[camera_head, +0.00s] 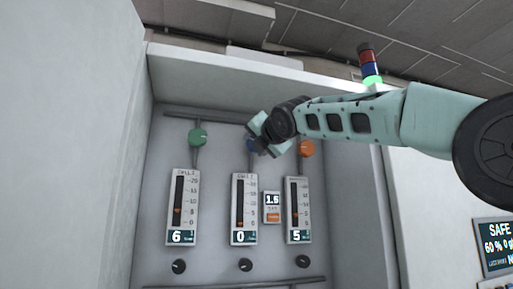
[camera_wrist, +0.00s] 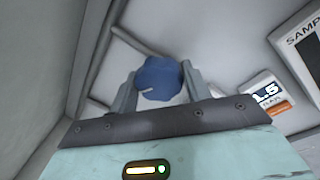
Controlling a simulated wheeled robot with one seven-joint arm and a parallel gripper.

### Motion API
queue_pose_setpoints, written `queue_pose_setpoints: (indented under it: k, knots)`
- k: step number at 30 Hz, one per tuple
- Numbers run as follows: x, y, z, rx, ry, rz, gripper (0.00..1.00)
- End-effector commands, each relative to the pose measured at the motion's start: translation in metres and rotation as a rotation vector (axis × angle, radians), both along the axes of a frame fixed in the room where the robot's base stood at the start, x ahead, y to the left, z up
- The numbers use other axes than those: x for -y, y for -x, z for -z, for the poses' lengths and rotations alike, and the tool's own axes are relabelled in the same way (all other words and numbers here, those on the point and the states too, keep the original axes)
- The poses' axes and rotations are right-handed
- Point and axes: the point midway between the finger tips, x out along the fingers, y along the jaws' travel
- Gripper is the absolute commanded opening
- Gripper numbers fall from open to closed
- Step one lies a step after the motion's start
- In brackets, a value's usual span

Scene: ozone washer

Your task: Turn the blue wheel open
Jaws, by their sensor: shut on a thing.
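The blue wheel (camera_wrist: 158,78) sits between the two fingers of my gripper (camera_wrist: 160,88) in the wrist view, and the gripper is shut on it. In the head view the blue wheel (camera_head: 251,145) is mostly hidden behind my gripper (camera_head: 262,143). It is the middle of three wheels along the upper part of the panel. The gauge (camera_head: 244,208) below the blue wheel reads 0.
A green wheel (camera_head: 197,137) is on the left above a gauge reading 6. An orange wheel (camera_head: 307,148) is close on the right above a gauge reading 5. A small display (camera_head: 272,200) reads 1.5. Recess walls flank the panel. A signal tower (camera_head: 370,65) glows green.

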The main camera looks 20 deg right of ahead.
Motion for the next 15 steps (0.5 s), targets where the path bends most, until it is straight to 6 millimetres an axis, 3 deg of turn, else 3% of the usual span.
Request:
queue_pose_setpoints:
  k: [15]
  knots:
    - [-0.0014, 0.0007, 0.001, 0.004, -0.492, -0.003, 0.25]
